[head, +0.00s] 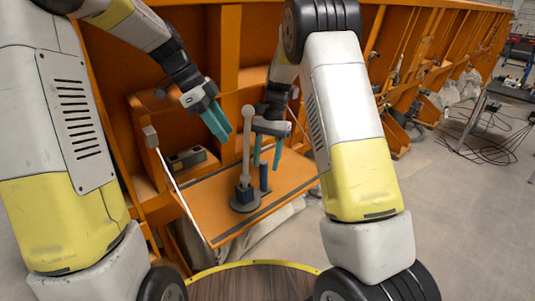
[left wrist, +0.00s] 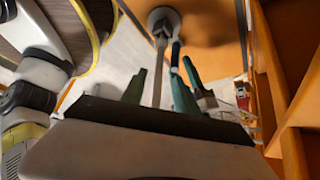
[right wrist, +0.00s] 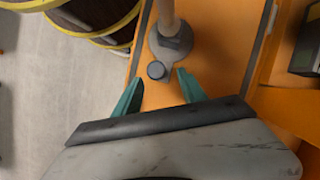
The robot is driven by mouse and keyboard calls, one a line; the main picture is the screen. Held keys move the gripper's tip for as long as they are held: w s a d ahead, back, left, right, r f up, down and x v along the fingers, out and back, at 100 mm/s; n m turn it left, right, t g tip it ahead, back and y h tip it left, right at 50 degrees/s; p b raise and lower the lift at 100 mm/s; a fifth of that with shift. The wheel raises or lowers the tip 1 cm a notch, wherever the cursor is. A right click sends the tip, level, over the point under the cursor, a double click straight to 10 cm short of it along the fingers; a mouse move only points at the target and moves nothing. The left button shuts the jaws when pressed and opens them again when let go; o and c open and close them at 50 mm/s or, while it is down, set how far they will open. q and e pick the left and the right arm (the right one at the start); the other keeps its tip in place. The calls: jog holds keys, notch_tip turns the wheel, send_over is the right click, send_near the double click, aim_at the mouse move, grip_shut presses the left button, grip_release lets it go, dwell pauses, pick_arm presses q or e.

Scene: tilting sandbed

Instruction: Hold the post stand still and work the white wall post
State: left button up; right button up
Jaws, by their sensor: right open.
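The post stand (head: 244,205) is a grey round base on an orange shelf, with a tall pale ball-topped post (head: 247,145) and a short dark post (head: 264,177). A thin white rod with a grey block on top (head: 151,137) stands tilted at the shelf's left edge. I cannot tell for sure which upright is the white wall post. My left gripper (head: 216,120) is open, up and left of the ball top; in the left wrist view the pale post (left wrist: 159,75) shows between its fingers. My right gripper (head: 268,152) is open, pointing down; in the right wrist view the short post (right wrist: 156,70) shows between its fingertips.
The orange shelf (head: 290,175) has bare room to the right of the stand. A dark grey box (head: 187,158) sits behind it on the left, against the orange wall (head: 200,40). A table (head: 508,91) and loose cables are at the far right.

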aim_at(262, 187)
jog(key=x, duration=0.5)
jog(key=shift+s+f, duration=0.1)
jog(key=shift+f, duration=0.25)
jog(key=shift+c, duration=0.2)
